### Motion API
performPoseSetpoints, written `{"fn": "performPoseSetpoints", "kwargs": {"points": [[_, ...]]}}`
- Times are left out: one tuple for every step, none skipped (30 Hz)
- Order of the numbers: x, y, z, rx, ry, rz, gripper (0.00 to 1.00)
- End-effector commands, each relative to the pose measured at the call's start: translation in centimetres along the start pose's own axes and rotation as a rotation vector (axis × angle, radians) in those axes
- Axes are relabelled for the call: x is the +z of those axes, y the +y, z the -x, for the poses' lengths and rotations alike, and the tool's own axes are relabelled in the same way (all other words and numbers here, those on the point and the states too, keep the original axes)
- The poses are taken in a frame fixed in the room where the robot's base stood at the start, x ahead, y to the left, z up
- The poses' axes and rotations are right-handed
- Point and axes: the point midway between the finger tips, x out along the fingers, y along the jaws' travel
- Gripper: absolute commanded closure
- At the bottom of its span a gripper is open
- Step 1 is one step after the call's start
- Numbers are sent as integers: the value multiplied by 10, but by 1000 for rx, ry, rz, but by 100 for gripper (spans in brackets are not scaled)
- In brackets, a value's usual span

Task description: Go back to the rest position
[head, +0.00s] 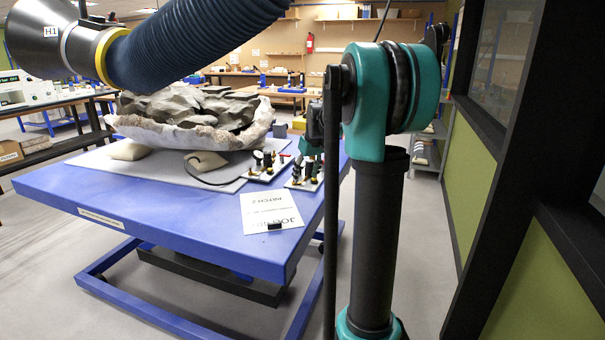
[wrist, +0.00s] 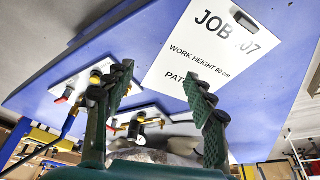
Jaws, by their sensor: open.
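My gripper (wrist: 158,78) shows in the wrist view with its two dark green padded fingers spread apart and nothing between them. In the head view my teal and black arm stands at the right of the blue table (head: 150,205), and the gripper itself is mostly hidden behind the arm. In the wrist view the fingers overlap two white plates with brass and black fittings and a white job card (wrist: 205,45). I cannot tell the exact gap between the fingers and these things.
A grey fossil block (head: 185,108) in a pale jacket rests on the table. Two white fitting plates (head: 264,168) (head: 304,178) sit near its right edge. A small black block (head: 275,226) lies on the card. A blue ribbed hose (head: 190,40) hangs overhead. A black-framed partition (head: 520,170) stands at right.

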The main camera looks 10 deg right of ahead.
Motion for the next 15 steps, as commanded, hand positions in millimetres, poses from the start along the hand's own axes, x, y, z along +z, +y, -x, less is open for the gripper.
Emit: {"fn": "performPoseSetpoints", "kwargs": {"points": [[2,-2,0,1,0,-1,45],[5,-3,-1,1,0,-3,45],[12,-7,-2,3,0,-7,45],[18,-10,-2,5,0,-12,45],[26,-15,-4,8,0,-19,45],[40,-22,-6,12,0,-28,45],[51,-28,-8,16,0,-37,45],[64,-35,-10,20,1,-46,45],[83,-44,-14,25,1,-61,45],[98,-51,-16,29,2,-72,45],[114,-58,-19,34,2,-83,45],[134,-66,-23,40,3,-98,45],[150,-73,-26,44,4,-109,45],[165,-79,-29,48,6,-120,45],[187,-87,-34,54,8,-136,45]]}}
